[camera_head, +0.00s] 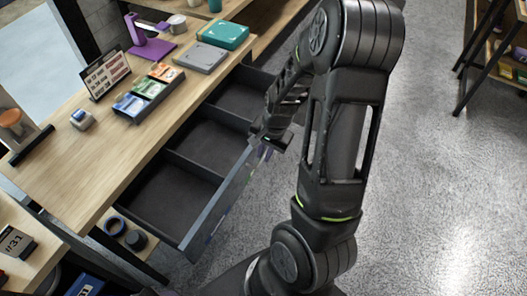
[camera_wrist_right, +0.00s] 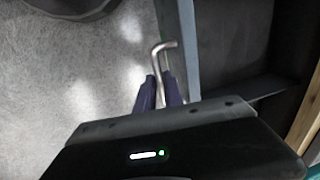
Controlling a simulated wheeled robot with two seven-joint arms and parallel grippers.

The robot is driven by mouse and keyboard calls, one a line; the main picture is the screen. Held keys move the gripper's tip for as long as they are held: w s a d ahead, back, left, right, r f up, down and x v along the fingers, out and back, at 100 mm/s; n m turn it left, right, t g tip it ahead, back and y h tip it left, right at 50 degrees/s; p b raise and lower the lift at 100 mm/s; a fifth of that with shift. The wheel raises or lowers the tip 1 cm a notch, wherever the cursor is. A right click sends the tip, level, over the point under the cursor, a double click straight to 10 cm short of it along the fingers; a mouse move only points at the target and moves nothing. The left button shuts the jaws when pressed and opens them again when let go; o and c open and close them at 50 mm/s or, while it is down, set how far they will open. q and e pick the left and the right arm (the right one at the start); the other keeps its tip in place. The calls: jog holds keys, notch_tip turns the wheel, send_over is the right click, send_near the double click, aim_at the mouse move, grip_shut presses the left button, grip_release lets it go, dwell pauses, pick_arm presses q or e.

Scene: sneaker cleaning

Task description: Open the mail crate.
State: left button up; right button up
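A dark grey drawer (camera_head: 213,213) stands pulled out from under the wooden desk, with empty compartments divided by thin walls. My right gripper (camera_head: 265,152) is at the outer side of the drawer front. In the right wrist view its two dark purple fingers (camera_wrist_right: 160,92) close around a bent metal handle (camera_wrist_right: 165,47) beside the drawer front (camera_wrist_right: 189,50). In the head view the arm and wrist hide most of the handle. I see nothing that I can clearly tell as a mail crate. My left gripper is not in view.
On the desk (camera_head: 70,180) are a calendar-like stand (camera_head: 105,74), a tray of coloured packs (camera_head: 150,92), a grey box (camera_head: 200,57), a teal box (camera_head: 224,35) and a purple stand (camera_head: 150,47). Open grey floor (camera_head: 430,190) lies right. A shelf (camera_head: 505,60) stands far right.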

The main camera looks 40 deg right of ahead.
jog(key=o, duration=0.4)
notch_tip(320, 180, up, 8)
jog(key=s+p, duration=0.1)
jog(key=shift+s+d+f, duration=0.15)
jog(key=shift+d, duration=0.05)
dwell(0.8)
